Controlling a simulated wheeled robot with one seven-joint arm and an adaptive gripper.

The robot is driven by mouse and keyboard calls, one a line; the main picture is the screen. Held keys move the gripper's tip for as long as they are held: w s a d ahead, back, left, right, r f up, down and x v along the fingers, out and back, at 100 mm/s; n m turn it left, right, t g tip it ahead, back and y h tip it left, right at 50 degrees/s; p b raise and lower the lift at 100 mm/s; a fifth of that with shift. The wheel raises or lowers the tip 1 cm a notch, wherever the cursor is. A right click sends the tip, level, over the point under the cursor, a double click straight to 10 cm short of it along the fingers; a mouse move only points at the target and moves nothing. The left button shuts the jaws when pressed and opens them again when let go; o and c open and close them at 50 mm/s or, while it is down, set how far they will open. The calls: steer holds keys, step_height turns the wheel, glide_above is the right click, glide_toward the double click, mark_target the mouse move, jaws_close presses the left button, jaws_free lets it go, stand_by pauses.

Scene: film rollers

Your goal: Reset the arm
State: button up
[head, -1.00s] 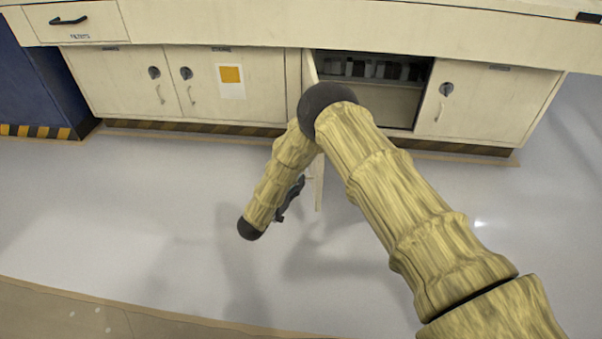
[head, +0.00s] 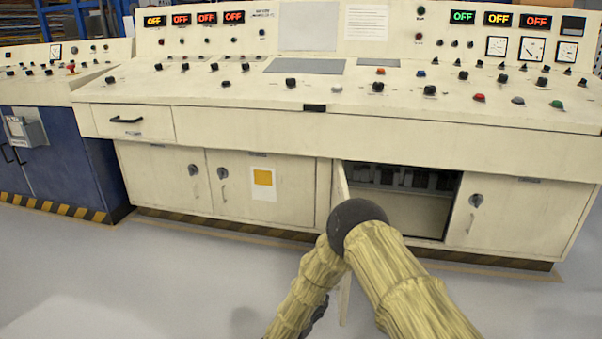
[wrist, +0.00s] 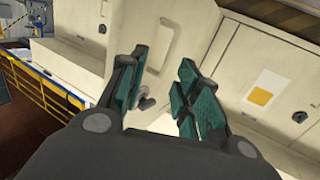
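My arm (head: 405,285), in a wood-like pale yellow covering with a dark elbow joint, reaches forward and bends down to the left in the head view. My gripper (wrist: 160,78) is open in the wrist view, its two green-padded fingers apart and nothing held between them. A cabinet door (wrist: 140,22) with a handle and a dark knob shows past the fingers; I cannot tell whether they touch it. In the head view the open door (head: 341,190) stands swung out, partly behind my arm, and my gripper is mostly hidden.
The open cabinet (head: 415,212) has dark items on its upper part. A cream control console (head: 250,95) runs above, with buttons and lit displays. Closed doors (head: 160,180) lie left, one with a yellow-marked sheet (head: 264,190). A blue cabinet (head: 65,150) stands far left. Floor (head: 100,265) at left is clear.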

steer(key=s+d+f+n+g+y, duration=0.35)
steer(key=s+d+f, duration=0.2)
steer(key=s, duration=0.45)
steer(key=s+d+f+n+g+y, duration=0.2)
steer(key=s+d+f+y, duration=0.25)
steer(key=s+f, duration=0.35)
steer(key=s+d+r+g+y, duration=0.1)
steer(key=s+d+g, duration=0.15)
steer(key=s, duration=0.85)
steer(key=s+d+r+n+g+y, duration=0.1)
steer(key=s+d+r+g, duration=0.15)
steer(key=s, duration=0.75)
steer(key=s+d+r+g+y, duration=0.15)
steer(key=s+g, duration=0.25)
steer(key=s, duration=0.7)
step_height(320, 180, up, 36)
steer(key=h+p, duration=0.1)
steer(key=p, duration=3.7)
steer(key=shift+w+r+t, duration=0.25)
steer(key=shift+w+t, duration=0.1)
steer(key=shift+w, duration=0.1)
steer(key=shift+s+d, duration=0.1)
steer(key=shift+d, duration=0.1)
